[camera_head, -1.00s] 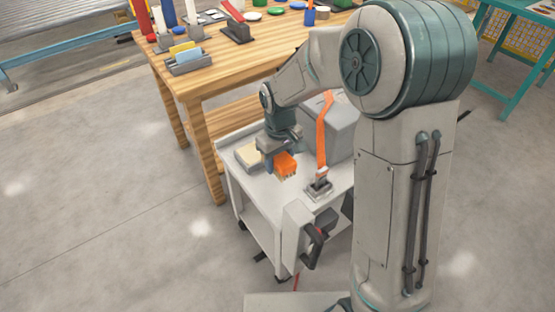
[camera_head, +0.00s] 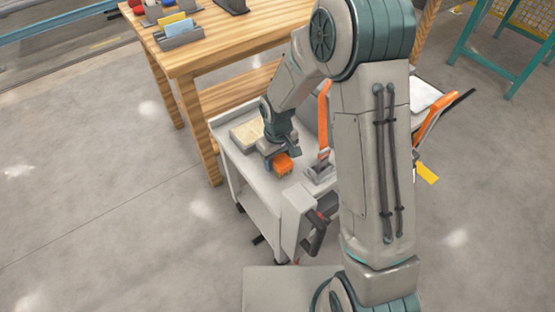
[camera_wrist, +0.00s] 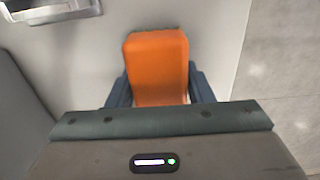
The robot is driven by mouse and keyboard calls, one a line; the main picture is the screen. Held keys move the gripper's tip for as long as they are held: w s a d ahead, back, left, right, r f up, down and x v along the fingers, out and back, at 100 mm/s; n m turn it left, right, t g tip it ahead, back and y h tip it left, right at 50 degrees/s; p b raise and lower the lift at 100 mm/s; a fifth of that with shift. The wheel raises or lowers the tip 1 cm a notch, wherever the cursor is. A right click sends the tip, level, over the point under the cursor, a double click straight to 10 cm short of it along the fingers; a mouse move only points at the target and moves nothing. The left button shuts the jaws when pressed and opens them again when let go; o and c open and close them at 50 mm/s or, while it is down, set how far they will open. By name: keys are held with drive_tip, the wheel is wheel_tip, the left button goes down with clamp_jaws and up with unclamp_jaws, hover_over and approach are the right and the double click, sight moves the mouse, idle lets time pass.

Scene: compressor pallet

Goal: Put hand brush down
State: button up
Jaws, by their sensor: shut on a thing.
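The hand brush (camera_head: 283,164) is an orange block at my gripper, low over the top of a light grey cart (camera_head: 232,155). In the wrist view the orange brush (camera_wrist: 157,65) stands between the two dark blue fingers of my gripper (camera_wrist: 160,90), which is shut on it. The cart's pale top lies just below the brush. I cannot tell whether the brush touches it. The brush's bristles are hidden now. My gripper (camera_head: 277,158) points down in the head view.
A beige block (camera_head: 247,134) lies on the cart behind my gripper. An orange strap with a metal buckle (camera_head: 322,172) is to the right. A wooden table (camera_head: 210,50) with a card holder (camera_head: 178,35) stands behind. My arm hides the cart's right part.

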drive_tip(key=shift+f, duration=0.25)
drive_tip(key=o, duration=1)
drive_tip(key=shift+o, duration=0.2)
drive_tip(key=shift+r, duration=0.1)
wheel_tip(320, 180, up, 12)
drive_tip(key=shift+r+p, duration=0.2)
drive_tip(key=shift+p, duration=0.75)
drive_tip(key=s+d+r+m+t, duration=0.1)
drive_tip(key=s+d+r+m, duration=0.2)
drive_tip(key=s, duration=0.6)
drive_tip(key=s+d+r+m+t, duration=0.1)
drive_tip(key=s+d+r+m, duration=0.2)
drive_tip(key=s+d+r, duration=0.4)
drive_tip(key=s+d, duration=0.2)
drive_tip(key=d, duration=0.1)
drive_tip(key=shift+s+d+r+m, duration=0.2)
drive_tip(key=shift+d+r+m, duration=0.1)
drive_tip(key=shift+r+m, duration=0.1)
